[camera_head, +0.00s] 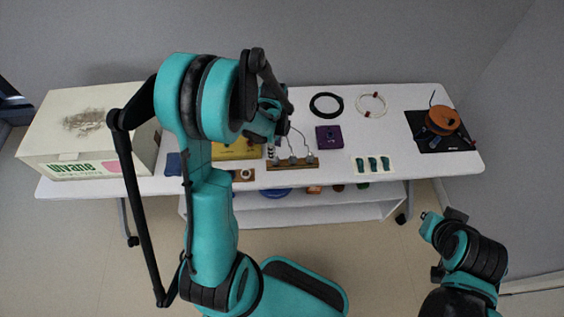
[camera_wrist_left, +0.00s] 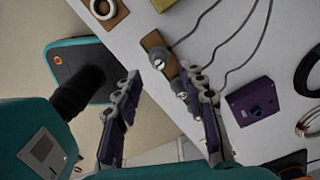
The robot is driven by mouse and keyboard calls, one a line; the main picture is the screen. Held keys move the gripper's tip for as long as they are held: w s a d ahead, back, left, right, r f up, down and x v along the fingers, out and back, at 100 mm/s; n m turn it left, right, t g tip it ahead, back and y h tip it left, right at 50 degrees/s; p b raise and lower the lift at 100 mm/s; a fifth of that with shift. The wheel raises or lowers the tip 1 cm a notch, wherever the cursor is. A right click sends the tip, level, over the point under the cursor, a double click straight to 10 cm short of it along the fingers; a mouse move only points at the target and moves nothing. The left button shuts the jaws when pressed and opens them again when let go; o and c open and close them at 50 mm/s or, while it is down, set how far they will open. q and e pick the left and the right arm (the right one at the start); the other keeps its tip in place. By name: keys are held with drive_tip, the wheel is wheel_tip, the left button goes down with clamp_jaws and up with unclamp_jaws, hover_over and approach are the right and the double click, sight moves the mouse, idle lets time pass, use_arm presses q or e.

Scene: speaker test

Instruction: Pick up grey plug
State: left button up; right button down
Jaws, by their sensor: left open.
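Grey plugs with grey cables stand in a row on a brown wooden strip (camera_head: 300,165) on the white table. One grey plug (camera_head: 310,158) shows at the strip's right end in the head view. In the left wrist view a grey plug (camera_wrist_left: 158,56) sits at the end of the strip (camera_wrist_left: 152,40), near the open fingertips. Other plugs are partly hidden behind a finger. My left gripper (camera_head: 272,151) is open and empty, over the strip's left part. Its spread fingers show in the wrist view (camera_wrist_left: 160,77).
A purple box (camera_head: 328,136) and a card with teal pieces (camera_head: 374,165) lie right of the strip. Black (camera_head: 326,104) and white (camera_head: 371,104) cable coils lie behind. An orange spool (camera_head: 442,119) is at far right. A yellow object (camera_head: 232,151) and white box (camera_head: 85,135) are left.

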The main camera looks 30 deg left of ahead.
use_arm(q)
wheel_tip(320, 180, down, 7)
drive_tip(key=b, duration=0.2)
drive_tip(key=shift+r+b, duration=0.1)
drive_tip(key=shift+b, duration=0.2)
drive_tip(key=shift+s+r, duration=0.1)
drive_tip(key=shift+r, duration=0.05)
drive_tip(key=shift+c, duration=0.6)
drive_tip(key=c, duration=0.7)
